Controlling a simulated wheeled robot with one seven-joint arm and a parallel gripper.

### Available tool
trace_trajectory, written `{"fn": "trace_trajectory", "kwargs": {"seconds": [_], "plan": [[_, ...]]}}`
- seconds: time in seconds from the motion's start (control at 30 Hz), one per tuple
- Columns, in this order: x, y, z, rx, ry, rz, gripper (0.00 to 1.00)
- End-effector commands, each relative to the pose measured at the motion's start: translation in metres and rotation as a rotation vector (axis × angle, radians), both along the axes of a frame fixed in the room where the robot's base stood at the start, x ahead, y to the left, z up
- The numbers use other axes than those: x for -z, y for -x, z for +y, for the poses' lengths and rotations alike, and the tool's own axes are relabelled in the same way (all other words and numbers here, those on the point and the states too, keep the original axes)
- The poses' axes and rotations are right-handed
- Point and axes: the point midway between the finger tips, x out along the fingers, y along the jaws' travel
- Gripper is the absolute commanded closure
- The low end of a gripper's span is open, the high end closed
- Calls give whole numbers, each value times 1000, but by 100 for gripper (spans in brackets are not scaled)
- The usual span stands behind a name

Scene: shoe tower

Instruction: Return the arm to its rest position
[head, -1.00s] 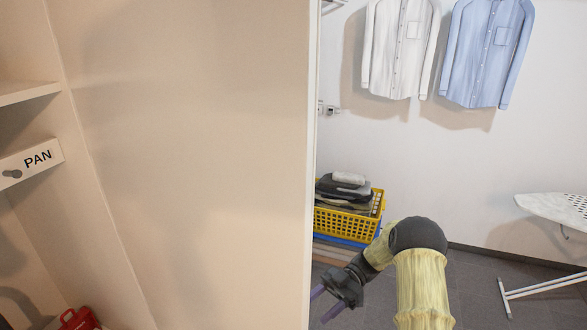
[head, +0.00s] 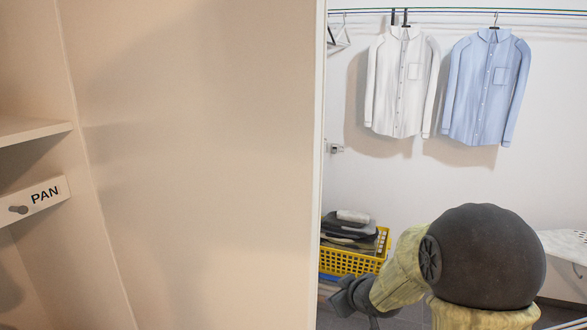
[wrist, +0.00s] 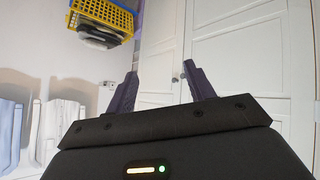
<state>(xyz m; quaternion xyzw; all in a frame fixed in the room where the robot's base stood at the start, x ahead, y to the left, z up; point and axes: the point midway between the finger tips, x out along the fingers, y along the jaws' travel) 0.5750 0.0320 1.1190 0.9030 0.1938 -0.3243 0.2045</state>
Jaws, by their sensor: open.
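My gripper shows in the wrist view (wrist: 157,90) with its two dark fingers spread apart and nothing between them. In the head view my arm is bent at the lower right, in front of the laundry room. The dark wrist part of my arm shows left of the big elbow joint.
A beige wall panel (head: 200,160) fills the left and middle. A drawer marked PAN (head: 38,195) is at far left. A yellow basket (head: 350,262) of folded clothes stands behind my arm. A white shirt (head: 402,85) and a blue shirt (head: 487,90) hang behind. An ironing board (head: 567,245) is at right.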

Motion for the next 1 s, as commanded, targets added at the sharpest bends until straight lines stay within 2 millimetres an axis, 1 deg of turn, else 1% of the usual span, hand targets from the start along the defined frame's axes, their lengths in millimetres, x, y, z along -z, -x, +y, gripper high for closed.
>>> {"fn": "trace_trajectory", "kwargs": {"seconds": [0.03,0.07,0.1,0.17,0.2,0.23,0.27,0.3,0.4,0.5,0.6,1.0], "plan": [[-1,18,-10,72,11,43,47],[0,29,-16,118,16,77,47],[2,45,-22,175,20,122,47],[6,72,-31,258,21,196,47],[8,92,-36,311,17,249,47],[10,107,-38,349,13,290,47],[13,123,-40,385,6,333,47],[15,144,-41,429,-6,390,47],[21,190,-38,514,-41,518,47],[23,219,-34,559,-71,600,47],[25,229,-32,576,-83,634,47],[25,229,-32,576,-83,633,47]]}}
